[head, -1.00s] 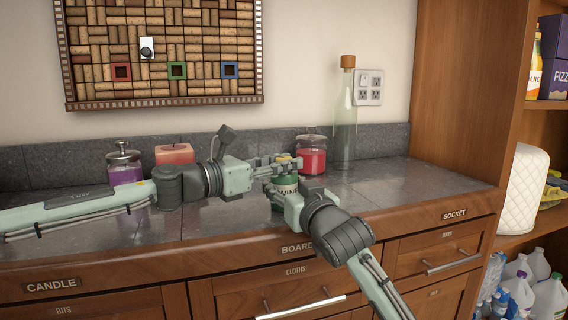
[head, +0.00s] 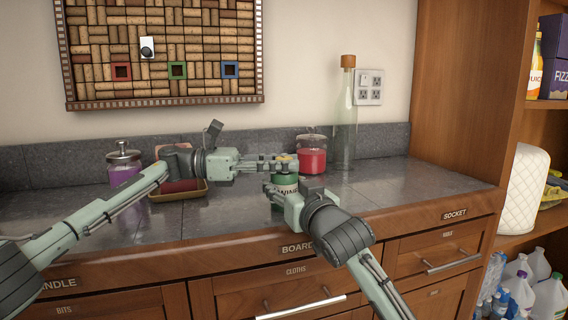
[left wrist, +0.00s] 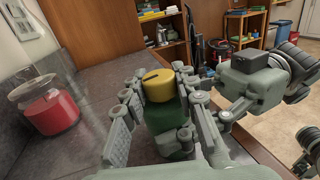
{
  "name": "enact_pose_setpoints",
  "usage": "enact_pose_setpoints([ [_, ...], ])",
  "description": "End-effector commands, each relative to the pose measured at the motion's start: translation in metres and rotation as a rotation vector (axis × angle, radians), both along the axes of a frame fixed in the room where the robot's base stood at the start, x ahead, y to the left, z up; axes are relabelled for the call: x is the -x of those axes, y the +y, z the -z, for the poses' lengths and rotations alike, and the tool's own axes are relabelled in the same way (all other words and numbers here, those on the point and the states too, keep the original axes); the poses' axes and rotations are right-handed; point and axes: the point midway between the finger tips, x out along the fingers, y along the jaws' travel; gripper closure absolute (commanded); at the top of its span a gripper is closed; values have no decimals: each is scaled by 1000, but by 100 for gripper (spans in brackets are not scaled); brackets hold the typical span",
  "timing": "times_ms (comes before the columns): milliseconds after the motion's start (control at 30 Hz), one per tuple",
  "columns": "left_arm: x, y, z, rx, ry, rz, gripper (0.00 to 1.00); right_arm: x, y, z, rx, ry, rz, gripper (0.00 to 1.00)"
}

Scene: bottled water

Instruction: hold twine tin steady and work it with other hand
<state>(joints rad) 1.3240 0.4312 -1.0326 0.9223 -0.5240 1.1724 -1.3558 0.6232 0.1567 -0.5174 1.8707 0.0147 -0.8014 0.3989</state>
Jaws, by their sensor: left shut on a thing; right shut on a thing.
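The twine tin (head: 287,181) is a green can with a partly covered label and a yellow lid (head: 284,157). It stands upright near the counter's front edge. My left gripper (head: 289,164) comes in from the left at lid height and is shut on the yellow lid. In the left wrist view the lid (left wrist: 158,85) sits between its fingers, with the green body (left wrist: 168,128) below. My right gripper (head: 272,190) comes from the front, lower down, and is shut on the tin's body. Its fingers partly hide the label.
A red jar candle (head: 311,159) and a tall glass bottle (head: 344,120) stand behind and right of the tin. A purple jar (head: 123,168) and a tray (head: 170,195) are to the left, partly behind my left arm. The right of the counter (head: 420,178) is clear.

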Motion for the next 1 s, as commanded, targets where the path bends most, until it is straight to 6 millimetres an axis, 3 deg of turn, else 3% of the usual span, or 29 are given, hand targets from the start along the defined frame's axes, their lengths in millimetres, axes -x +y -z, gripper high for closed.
enact_pose_setpoints([
  [433, -1, 0, -2, 4, 0, 7, 100, 2, 3, 1, -2, 1, -6, 77],
  [467, -1, 0, -2, 4, 0, 7, 71, 2, 3, 1, -2, 1, -6, 77],
  [633, 0, 0, -1, 3, 0, 8, 50, 1, 2, 1, -2, 2, -4, 77],
  [1000, 0, 0, -6, 2, 0, 9, 49, 0, 0, 0, -1, 0, -1, 77],
])
